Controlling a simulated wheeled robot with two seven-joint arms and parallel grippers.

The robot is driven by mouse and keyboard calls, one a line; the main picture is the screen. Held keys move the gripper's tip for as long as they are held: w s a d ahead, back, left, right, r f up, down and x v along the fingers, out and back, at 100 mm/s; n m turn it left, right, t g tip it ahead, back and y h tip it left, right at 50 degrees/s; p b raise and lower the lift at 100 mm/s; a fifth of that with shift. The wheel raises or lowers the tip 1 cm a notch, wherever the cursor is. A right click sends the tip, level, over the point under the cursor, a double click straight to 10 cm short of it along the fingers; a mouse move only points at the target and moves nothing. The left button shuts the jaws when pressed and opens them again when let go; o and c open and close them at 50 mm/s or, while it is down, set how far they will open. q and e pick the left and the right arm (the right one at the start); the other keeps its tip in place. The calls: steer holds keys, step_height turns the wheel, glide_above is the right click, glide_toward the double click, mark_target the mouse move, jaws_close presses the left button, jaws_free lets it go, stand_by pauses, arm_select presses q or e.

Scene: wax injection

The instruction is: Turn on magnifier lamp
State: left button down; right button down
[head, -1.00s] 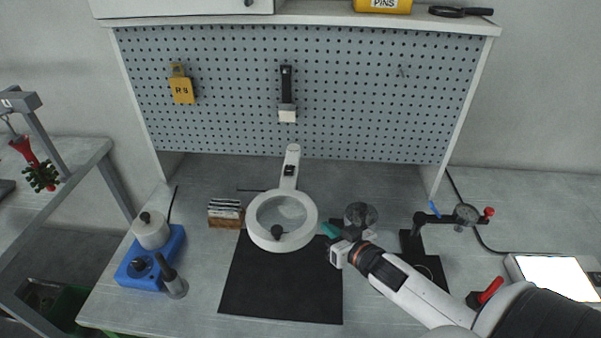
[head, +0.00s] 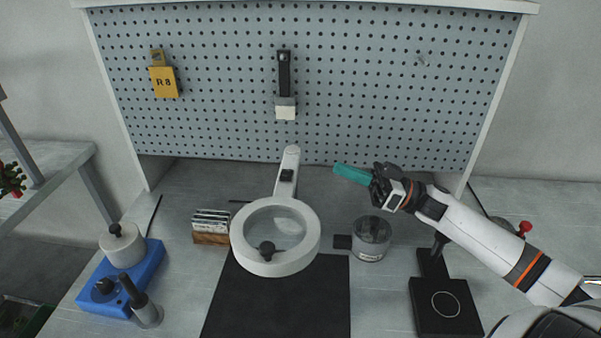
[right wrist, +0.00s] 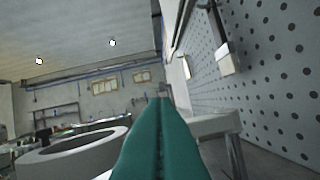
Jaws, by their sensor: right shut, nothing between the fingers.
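The magnifier lamp (head: 303,250) is a white ring with a clear lens, on a white arm (head: 285,185) that carries a small black switch (head: 286,175). It stands at the middle of the bench over a black mat. Its ring also shows at the lower left of the right wrist view (right wrist: 70,150). My right gripper (head: 338,168) has teal fingers, shut and empty. It is raised to the right of the lamp's arm, pointing left, apart from the lamp. In the right wrist view the closed fingers (right wrist: 160,145) fill the lower middle. My left gripper is not in view.
A clear round jar (head: 371,240) stands right of the lamp. A wooden rack with cards (head: 211,238) and a blue base with tools (head: 150,275) stand left. A black stand (head: 447,308) is at lower right. The pegboard (head: 370,90) rises behind.

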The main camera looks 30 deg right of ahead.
step_height(320, 180, up, 4)
steer(key=p, duration=0.2)
glide_above(287, 175)
steer(key=d, duration=0.3)
steer(key=f, duration=0.1)
steer(key=s+f, duration=0.1)
steer(key=f, duration=0.2)
steer(key=shift+s+a+f, duration=0.15)
steer(key=shift+a+f, duration=0.25)
